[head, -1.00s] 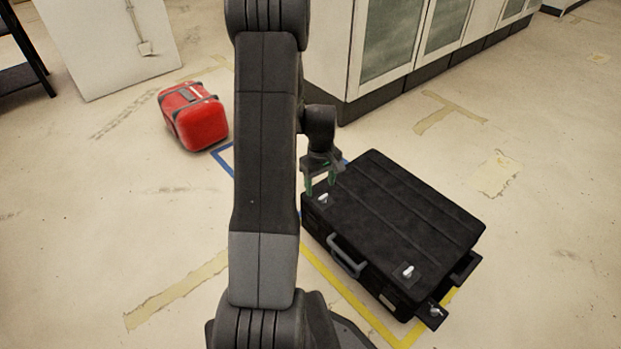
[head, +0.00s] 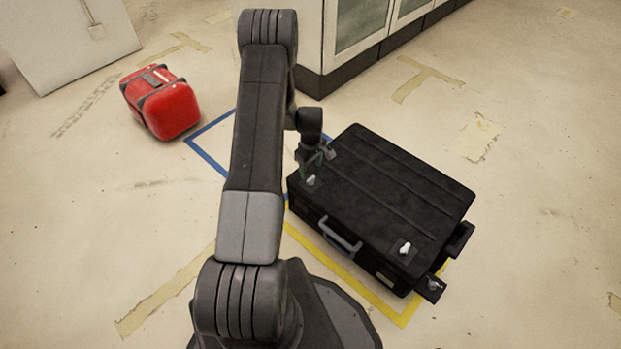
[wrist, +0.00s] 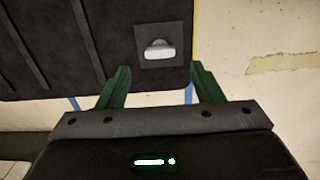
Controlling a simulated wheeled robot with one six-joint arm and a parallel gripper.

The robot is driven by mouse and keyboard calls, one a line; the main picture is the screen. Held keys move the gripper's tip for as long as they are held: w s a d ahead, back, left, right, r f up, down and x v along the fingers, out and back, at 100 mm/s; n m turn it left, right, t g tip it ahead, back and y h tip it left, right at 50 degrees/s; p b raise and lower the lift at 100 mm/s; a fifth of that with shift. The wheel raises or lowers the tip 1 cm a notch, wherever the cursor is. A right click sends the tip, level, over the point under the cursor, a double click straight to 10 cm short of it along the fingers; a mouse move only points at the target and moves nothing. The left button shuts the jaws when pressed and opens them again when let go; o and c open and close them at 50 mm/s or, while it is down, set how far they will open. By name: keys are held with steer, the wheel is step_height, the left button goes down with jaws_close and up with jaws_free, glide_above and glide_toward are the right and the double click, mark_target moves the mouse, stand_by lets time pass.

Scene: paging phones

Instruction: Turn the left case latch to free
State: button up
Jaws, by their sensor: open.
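A black case (head: 385,195) lies flat on the floor, right of my arm in the head view. Its left latch (head: 311,181) is a small pale knob on a dark square plate at the left corner. The right latch (head: 405,248) sits near the front right corner. My gripper (head: 318,168) is just above the case's left corner, close to the left latch. In the wrist view the green fingers (wrist: 160,84) are apart and empty. The left latch (wrist: 158,50) shows beyond the fingertips, roughly centred between them, its knob lying crosswise. I cannot tell the height gap.
A grey handle (head: 340,234) is on the case's front side. A small plate with a knob (head: 431,287) sticks out at its right corner. A red bag (head: 162,102) stands at the upper left. Cabinets (head: 365,40) are behind. Blue and yellow tape marks the floor.

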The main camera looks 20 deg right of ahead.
mark_target(311, 179)
step_height(311, 179, down, 6)
steer(key=shift+r+b, duration=0.1)
steer(key=shift+b, duration=0.45)
steer(key=c, duration=1)
